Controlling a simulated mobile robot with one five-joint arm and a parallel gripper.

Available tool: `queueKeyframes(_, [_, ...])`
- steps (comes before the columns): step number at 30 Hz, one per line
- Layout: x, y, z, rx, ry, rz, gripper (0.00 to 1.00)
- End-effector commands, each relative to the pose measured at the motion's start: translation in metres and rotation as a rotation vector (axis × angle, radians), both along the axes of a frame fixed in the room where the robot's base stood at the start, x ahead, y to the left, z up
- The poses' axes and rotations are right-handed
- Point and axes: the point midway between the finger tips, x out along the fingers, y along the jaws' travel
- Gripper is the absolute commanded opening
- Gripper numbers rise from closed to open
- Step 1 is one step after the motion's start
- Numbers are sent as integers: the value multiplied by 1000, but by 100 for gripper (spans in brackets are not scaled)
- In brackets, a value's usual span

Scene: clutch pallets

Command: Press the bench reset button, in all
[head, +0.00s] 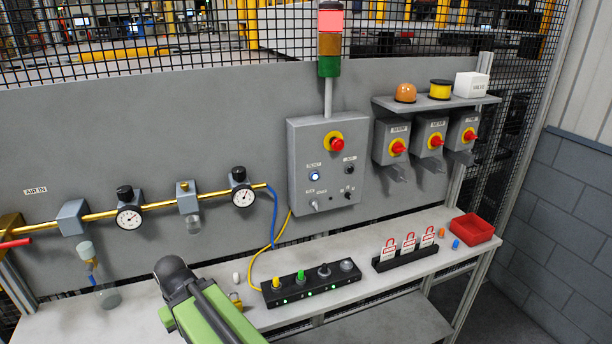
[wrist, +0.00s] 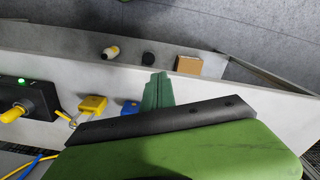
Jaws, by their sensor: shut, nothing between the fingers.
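The reset button is a small round button with a pale blue-white glow (head: 314,176), under a small label on the grey control box (head: 300,204) at the back wall. My gripper (wrist: 158,90) shows in the wrist view as green fingers, shut with nothing between them. It is over the bench top, beyond a blue padlock. The control box is not in the wrist view. In the head view my green arm comes up from the bottom, in front of and below the box; its fingers cannot be made out there.
A red emergency stop (head: 337,144) sits above the button, with small switches around it. The stack light (head: 330,20) glows red on top. A black strip with knobs (head: 312,284), tagged padlocks (head: 409,243) and a red bin (head: 473,228) occupy the bench. A yellow padlock (wrist: 93,104) lies near my gripper.

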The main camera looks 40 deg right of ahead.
Motion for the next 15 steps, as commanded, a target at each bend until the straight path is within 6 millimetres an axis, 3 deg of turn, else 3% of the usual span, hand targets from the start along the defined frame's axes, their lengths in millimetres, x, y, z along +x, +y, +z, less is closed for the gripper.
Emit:
queueKeyframes(4, [0, -1, 1, 2, 0, 0, 0])
queueKeyframes(7, [3, -16, 11, 39, -8, -2, 0])
queueKeyframes(11, [11, -77, 44, 174, -65, -2, 0])
queueKeyframes(15, [15, -161, 95, 341, -235, 12, 0])
